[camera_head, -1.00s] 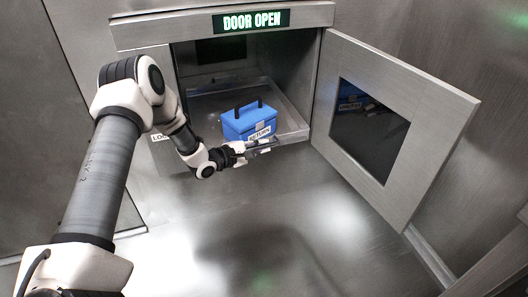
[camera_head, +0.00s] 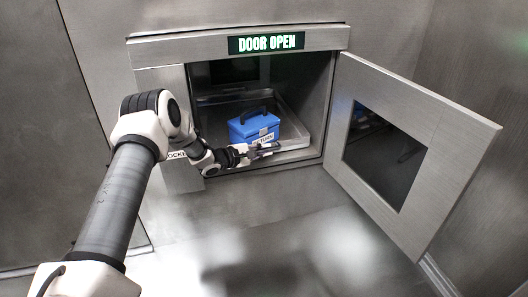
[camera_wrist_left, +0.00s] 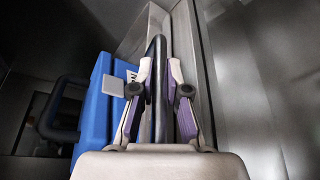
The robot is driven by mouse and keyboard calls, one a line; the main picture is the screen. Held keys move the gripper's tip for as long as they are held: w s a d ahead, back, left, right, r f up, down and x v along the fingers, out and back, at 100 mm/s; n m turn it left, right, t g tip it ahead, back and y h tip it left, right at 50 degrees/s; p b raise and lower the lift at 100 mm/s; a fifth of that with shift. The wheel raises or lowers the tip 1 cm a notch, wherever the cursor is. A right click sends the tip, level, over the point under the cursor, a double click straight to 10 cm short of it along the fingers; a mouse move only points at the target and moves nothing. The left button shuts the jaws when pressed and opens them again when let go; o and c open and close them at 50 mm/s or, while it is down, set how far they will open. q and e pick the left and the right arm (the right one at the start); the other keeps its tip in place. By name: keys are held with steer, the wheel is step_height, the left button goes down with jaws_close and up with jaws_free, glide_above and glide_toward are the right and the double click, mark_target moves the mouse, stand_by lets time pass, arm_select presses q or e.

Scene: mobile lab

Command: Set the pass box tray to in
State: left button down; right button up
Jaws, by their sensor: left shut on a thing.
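The grey metal pass box tray (camera_head: 294,144) lies inside the open pass box, with its front edge just behind the sill. A blue case (camera_head: 254,127) with a dark handle and a white label stands on it. My left gripper (camera_head: 268,149) is at the tray's front, just before the case. In the left wrist view, its fingers (camera_wrist_left: 159,85) are shut on a dark bar (camera_wrist_left: 158,100), which seems to be the tray's handle. The blue case (camera_wrist_left: 95,115) shows to the left there. The gripper hides part of the tray front. My right gripper is out of view.
The pass box door (camera_head: 423,155) with a dark window stands wide open on the right. A lit sign (camera_head: 267,43) above the opening reads "DOOR OPEN". A partly covered label (camera_head: 177,155) is at the opening's lower left. The floor in front is clear.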

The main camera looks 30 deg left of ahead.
arm_select(q)
steer(key=c, duration=1.2)
jaws_free()
steer(key=shift+d, duration=0.1)
steer(key=v, duration=0.7)
steer(key=shift+s, duration=0.25)
